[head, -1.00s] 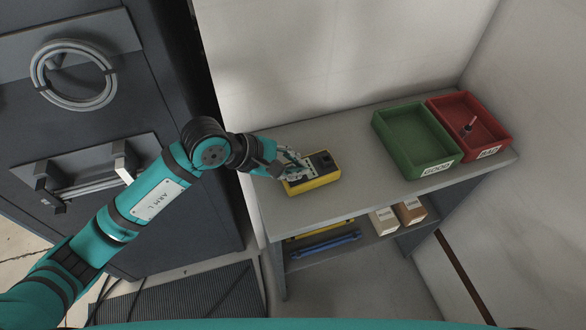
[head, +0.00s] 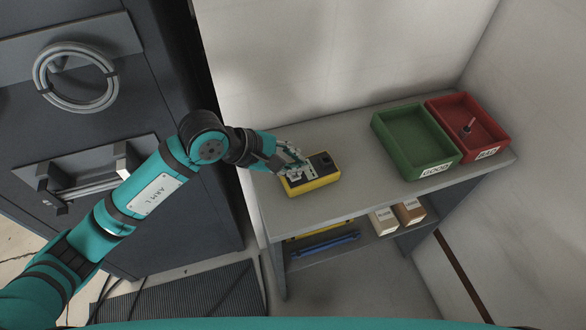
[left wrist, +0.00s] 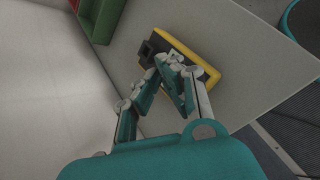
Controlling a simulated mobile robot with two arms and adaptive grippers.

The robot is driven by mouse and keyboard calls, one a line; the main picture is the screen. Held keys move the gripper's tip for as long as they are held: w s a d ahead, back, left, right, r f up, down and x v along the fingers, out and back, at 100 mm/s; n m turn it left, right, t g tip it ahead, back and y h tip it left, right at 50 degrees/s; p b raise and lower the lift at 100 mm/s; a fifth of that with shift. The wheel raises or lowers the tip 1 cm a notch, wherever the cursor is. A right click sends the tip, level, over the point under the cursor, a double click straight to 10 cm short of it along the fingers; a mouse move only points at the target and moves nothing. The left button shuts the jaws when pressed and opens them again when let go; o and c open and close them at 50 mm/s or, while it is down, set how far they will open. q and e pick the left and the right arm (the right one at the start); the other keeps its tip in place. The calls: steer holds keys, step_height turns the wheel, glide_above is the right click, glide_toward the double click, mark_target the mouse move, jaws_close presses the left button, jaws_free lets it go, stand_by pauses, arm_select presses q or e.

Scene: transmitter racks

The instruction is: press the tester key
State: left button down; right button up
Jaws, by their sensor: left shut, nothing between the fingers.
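The tester (head: 325,178) is a yellow box with a dark and grey top face, lying on the left part of the grey bench. It also shows in the left wrist view (left wrist: 205,67). My left gripper (head: 298,172) is shut and empty, with its fingertips over the left part of the tester's top. In the left wrist view the closed fingertips (left wrist: 170,60) cover part of the tester's face. The key is hidden or too small to make out, and I cannot tell whether the fingertips touch it. My right gripper is not in view.
A green bin (head: 415,142) and a red bin (head: 470,125) with a small item inside stand at the bench's right end. The shelf below holds small boxes (head: 383,220) and a blue tool (head: 325,246). A dark cabinet (head: 75,130) stands left. The bench between tester and bins is clear.

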arm_select(q)
steer(key=shift+r+p, duration=1)
steer(key=shift+r, duration=1.35)
